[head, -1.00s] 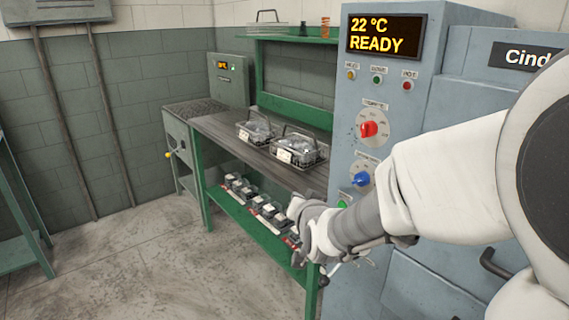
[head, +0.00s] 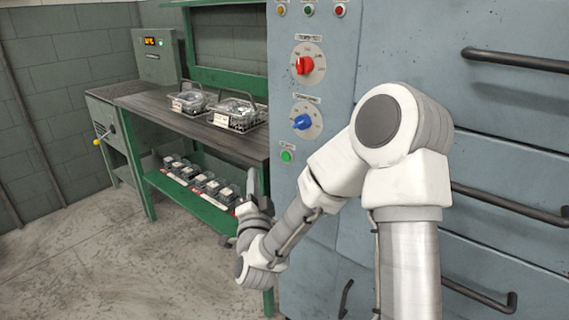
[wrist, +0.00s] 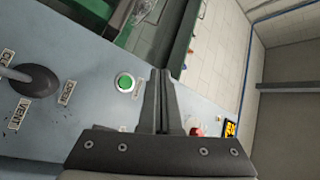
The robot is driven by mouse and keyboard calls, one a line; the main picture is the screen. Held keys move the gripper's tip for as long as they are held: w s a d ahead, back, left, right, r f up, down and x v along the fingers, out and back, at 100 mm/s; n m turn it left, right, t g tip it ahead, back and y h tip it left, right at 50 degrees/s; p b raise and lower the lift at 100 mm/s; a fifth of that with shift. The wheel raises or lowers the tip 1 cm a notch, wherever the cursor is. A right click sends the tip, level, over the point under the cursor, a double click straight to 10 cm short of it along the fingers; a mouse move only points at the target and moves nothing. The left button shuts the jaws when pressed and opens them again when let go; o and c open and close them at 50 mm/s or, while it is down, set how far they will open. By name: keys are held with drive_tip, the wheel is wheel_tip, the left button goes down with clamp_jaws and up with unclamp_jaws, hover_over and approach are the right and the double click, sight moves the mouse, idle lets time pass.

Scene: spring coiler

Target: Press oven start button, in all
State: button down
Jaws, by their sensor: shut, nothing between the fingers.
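The oven is a tall blue-grey cabinet (head: 325,20). Its round green button (head: 287,156) sits on the front panel, below a blue knob (head: 303,121) and a red knob (head: 304,66). My gripper (head: 251,176) is shut and empty, pointing upward to the left of the green button in the head view. In the wrist view the green button (wrist: 125,82) lies just left of my closed fingertips (wrist: 160,75), and nothing covers it. The fingers appear apart from the button.
A green-framed bench (head: 150,98) with two wire baskets (head: 236,112) stands left of the oven; its lower shelf holds several small items. Dark door handles (head: 505,205) stick out at right. A dark lever (wrist: 35,80) is left in the wrist view. Floor at left is clear.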

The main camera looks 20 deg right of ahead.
sight(286, 157)
drive_tip(key=shift+d, duration=0.1)
idle(0.3)
drive_tip(key=shift+w+d+p, duration=0.2)
drive_tip(key=shift+w+d, duration=0.65)
drive_tip(key=shift+d, duration=0.3)
drive_tip(key=shift+w+d+p, duration=0.15)
drive_tip(key=shift+w+d, duration=0.75)
drive_tip(key=shift+d, duration=0.3)
drive_tip(key=shift+w+d+p, duration=0.2)
drive_tip(key=shift+w+d, duration=0.65)
drive_tip(key=shift+d, duration=0.3)
drive_tip(key=shift+w+d, duration=0.25)
drive_tip(key=shift+d, duration=0.1)
drive_tip(key=shift+w+d+b, duration=0.2)
drive_tip(key=shift+d+b, duration=0.1)
drive_tip(key=shift+b, duration=0.15)
drive_tip(key=shift+s+a+b, duration=0.3)
drive_tip(key=shift+s+a, duration=0.2)
drive_tip(key=shift+a, duration=0.15)
